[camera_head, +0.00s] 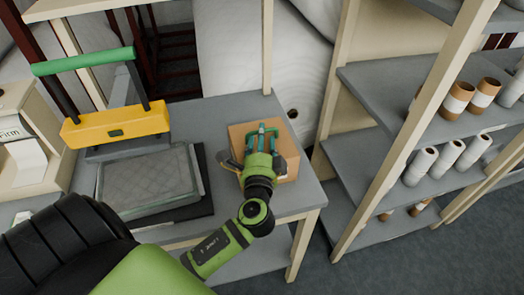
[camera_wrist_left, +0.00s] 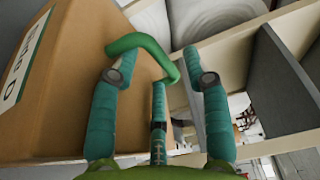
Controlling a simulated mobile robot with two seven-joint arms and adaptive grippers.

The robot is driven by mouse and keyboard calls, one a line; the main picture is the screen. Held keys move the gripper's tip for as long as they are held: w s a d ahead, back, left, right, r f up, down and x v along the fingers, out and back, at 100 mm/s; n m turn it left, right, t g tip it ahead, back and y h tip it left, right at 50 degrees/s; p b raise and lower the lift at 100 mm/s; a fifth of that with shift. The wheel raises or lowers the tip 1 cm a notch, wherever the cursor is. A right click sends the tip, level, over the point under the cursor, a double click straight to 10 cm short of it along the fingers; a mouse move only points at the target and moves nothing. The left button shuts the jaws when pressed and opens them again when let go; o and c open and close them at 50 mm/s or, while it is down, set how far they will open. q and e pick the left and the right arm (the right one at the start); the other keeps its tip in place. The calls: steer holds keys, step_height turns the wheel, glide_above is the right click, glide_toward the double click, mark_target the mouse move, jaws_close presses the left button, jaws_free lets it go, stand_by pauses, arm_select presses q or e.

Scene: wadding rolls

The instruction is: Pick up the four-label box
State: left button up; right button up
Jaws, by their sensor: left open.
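A brown cardboard box (camera_head: 286,138) sits on the grey table near its right end in the head view. My left gripper (camera_head: 262,132) is over the box and hides much of its top. In the left wrist view the box (camera_wrist_left: 80,85) fills the left side, with part of a white and green label (camera_wrist_left: 22,62) at the edge. The fingers of my left gripper (camera_wrist_left: 160,78) are spread, with nothing visibly clamped between them. A curved green piece (camera_wrist_left: 140,42) shows by the fingertips; I cannot tell what it belongs to. The number of labels on the box cannot be seen. My right gripper is not in view.
A yellow press with a green handle (camera_head: 116,126) and a flat grey pad (camera_head: 150,178) stand left of the box on the table (camera_head: 228,108). Shelves (camera_head: 395,100) with several rolls (camera_head: 457,98) stand to the right. Large white rolls (camera_head: 240,50) are behind.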

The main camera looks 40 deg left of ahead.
arm_select(q)
steer(key=shift+w+a+f, duration=0.1)
steer(key=shift+w+a, duration=0.1)
steer(key=shift+w, duration=0.05)
steer(key=shift+s+d, duration=0.1)
jaws_close()
steer(key=shift+r, duration=0.25)
